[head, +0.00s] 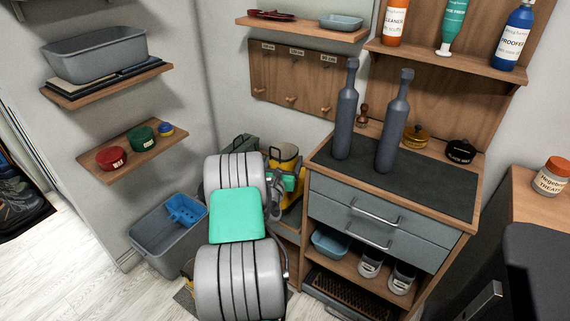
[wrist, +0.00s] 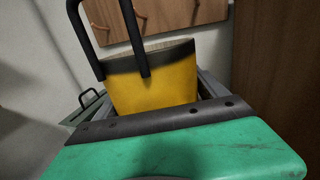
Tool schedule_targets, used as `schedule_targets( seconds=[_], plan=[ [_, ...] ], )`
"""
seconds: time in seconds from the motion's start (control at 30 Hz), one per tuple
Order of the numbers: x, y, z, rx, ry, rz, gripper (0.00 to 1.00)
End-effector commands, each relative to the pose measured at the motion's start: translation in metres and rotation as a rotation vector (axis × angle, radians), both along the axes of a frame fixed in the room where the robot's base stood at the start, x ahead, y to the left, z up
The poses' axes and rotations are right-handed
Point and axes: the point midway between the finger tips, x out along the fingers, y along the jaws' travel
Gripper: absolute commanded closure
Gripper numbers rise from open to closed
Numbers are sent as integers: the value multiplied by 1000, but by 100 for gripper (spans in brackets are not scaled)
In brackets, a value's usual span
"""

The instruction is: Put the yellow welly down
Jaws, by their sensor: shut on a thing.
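The yellow welly (wrist: 155,82) has a dark band around its top. It stands close ahead of my wrist, with its opening up. My gripper (wrist: 123,77) is shut on it near the upper left of its shaft, one black finger at the left edge and one across the front. In the head view the yellow welly (head: 285,154) shows just right of my arm, beside the drawer cabinet. My green and grey arm hides part of it, and its foot is hidden in the wrist view. I cannot tell whether its sole touches a surface.
A hook board (head: 293,82) is on the wall above. A dark green case (head: 238,148) lies left of it. A grey bin (head: 168,240) stands on the floor at left.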

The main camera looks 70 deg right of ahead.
Motion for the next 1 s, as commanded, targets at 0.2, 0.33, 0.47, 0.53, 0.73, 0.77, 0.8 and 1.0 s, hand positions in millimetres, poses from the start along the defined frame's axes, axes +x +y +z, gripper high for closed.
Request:
schedule_targets(
  seconds=[0.2,0.33,0.47,0.53,0.73,0.77,0.8,1.0],
  plan=[
    [0,1,-1,4,0,0,9],
    [0,0,0,4,0,0,0],
    [0,0,0,3,0,0,0],
    [0,1,0,3,0,0,0],
    [-4,25,-1,6,2,2,0],
    [-4,32,0,5,2,3,0],
    [-6,42,-1,6,3,3,0],
    [-16,92,-1,4,3,4,0]
  ],
)
